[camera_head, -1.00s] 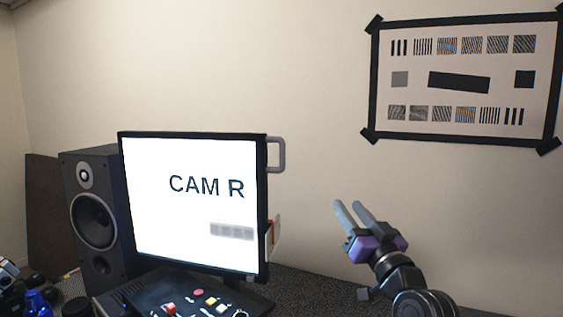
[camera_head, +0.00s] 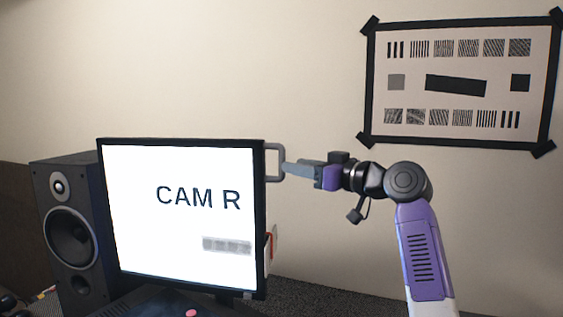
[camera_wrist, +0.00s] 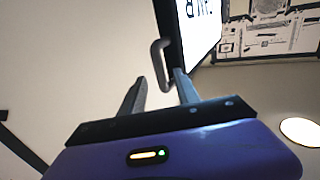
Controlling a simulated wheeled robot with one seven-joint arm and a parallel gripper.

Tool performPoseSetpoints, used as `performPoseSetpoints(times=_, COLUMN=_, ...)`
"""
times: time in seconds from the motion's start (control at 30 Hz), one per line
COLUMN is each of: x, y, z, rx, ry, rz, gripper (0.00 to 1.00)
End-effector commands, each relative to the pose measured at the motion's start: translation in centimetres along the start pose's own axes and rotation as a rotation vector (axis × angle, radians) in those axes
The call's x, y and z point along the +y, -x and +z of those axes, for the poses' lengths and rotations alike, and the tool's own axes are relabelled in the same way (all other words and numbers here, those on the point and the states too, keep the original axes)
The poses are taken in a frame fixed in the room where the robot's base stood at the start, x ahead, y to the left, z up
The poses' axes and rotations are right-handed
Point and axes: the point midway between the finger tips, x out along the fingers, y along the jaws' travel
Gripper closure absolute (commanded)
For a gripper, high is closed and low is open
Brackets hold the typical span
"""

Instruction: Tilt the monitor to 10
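The monitor (camera_head: 180,225) stands on the desk with a lit white screen reading "CAM R". A grey D-shaped handle (camera_head: 279,162) sticks out from its upper right edge. My gripper (camera_head: 290,170) is at that handle, reaching in from the right. In the wrist view the gripper (camera_wrist: 158,92) has its two fingers apart, with the handle (camera_wrist: 160,62) between or just ahead of the fingertips. I cannot tell whether a finger touches it. A small dial or scale with a red mark (camera_head: 272,246) sits at the monitor's lower right side; its reading is too small to tell.
A black speaker (camera_head: 72,232) stands just left of the monitor. A black-framed test chart (camera_head: 458,84) hangs on the wall at the right. The space right of the monitor, below my arm, is clear.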

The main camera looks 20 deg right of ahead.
Motion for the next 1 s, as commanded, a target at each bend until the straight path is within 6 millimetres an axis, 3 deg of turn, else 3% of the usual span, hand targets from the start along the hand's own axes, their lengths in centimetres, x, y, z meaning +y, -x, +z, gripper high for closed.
performPoseSetpoints(times=0.2, x=0.0, y=-3.5, z=-0.3, rx=-0.001, ry=-0.001, rz=0.0, gripper=0.62)
performPoseSetpoints(times=0.4, x=0.0, y=-5.5, z=-0.1, rx=0.0, ry=-0.001, rz=0.002, gripper=0.62)
performPoseSetpoints(times=0.77, x=0.1, y=-6.0, z=0.0, rx=0.001, ry=0.0, rz=0.004, gripper=0.62)
performPoseSetpoints(times=0.97, x=0.1, y=-6.0, z=0.0, rx=0.001, ry=0.0, rz=0.004, gripper=0.99)
performPoseSetpoints(times=1.0, x=0.1, y=-6.0, z=0.0, rx=0.001, ry=0.0, rz=0.004, gripper=1.0)
